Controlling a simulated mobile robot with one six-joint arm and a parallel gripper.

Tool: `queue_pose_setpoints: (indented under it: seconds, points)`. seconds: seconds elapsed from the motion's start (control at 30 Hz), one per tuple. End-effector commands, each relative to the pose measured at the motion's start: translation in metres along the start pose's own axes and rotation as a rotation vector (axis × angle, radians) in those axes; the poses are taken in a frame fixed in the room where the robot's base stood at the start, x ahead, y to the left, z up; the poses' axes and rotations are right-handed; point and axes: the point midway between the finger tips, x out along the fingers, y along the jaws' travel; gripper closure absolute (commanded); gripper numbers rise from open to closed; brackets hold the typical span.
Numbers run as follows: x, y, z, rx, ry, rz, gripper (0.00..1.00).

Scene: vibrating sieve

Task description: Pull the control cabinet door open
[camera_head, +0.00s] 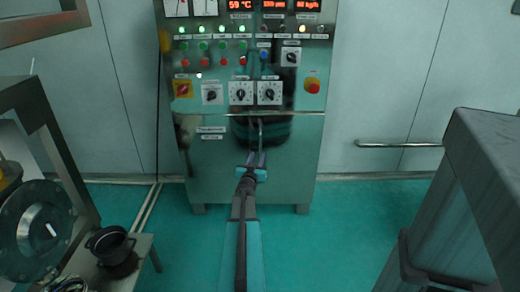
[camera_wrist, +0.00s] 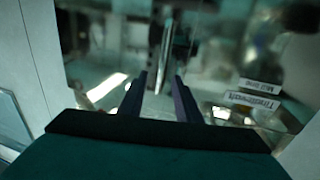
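The control cabinet (camera_head: 253,80) stands straight ahead, with its shiny steel door (camera_head: 297,160) below the control panel. The door looks closed. A slim upright door handle (camera_wrist: 166,58) shows in the wrist view; in the head view, it is hard to separate from my gripper and the reflections. My gripper (camera_head: 258,154) is in front of the door's upper middle. In the wrist view, my gripper (camera_wrist: 160,75) has its two dark fingers apart, with the handle's near end seen between their tips. I see gaps on both sides of it, and no firm contact.
The panel above carries lamps, buttons and rotary knobs (camera_head: 241,93). A grey machine (camera_head: 485,165) stands at the right. A bench with a dark pot (camera_head: 110,243) and a round flanged part (camera_head: 38,228) are at the left. Green floor (camera_head: 345,225) is clear before the cabinet.

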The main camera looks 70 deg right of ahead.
Motion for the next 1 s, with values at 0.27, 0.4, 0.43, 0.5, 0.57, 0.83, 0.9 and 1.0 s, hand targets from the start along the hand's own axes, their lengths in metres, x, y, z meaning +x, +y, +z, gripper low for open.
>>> queue_pose_setpoints:
  seconds: [0.27, 0.4, 0.43, 0.5, 0.57, 0.83, 0.9, 1.0]
  points:
    - [0.029, 0.000, 0.001, 0.000, 0.001, 0.001, 0.69]
    - [0.043, 0.000, 0.001, 0.000, 0.001, 0.000, 0.69]
    - [0.045, 0.000, 0.001, 0.000, 0.000, 0.000, 0.69]
    - [0.052, 0.000, 0.001, 0.000, 0.000, 0.000, 0.69]
    - [0.058, 0.000, 0.001, 0.000, 0.000, 0.000, 0.69]
    - [0.083, 0.000, 0.001, 0.000, 0.001, 0.001, 0.69]
    - [0.089, 0.000, 0.001, 0.000, 0.001, 0.001, 0.69]
    - [0.096, 0.000, 0.001, -0.001, 0.000, 0.000, 0.69]
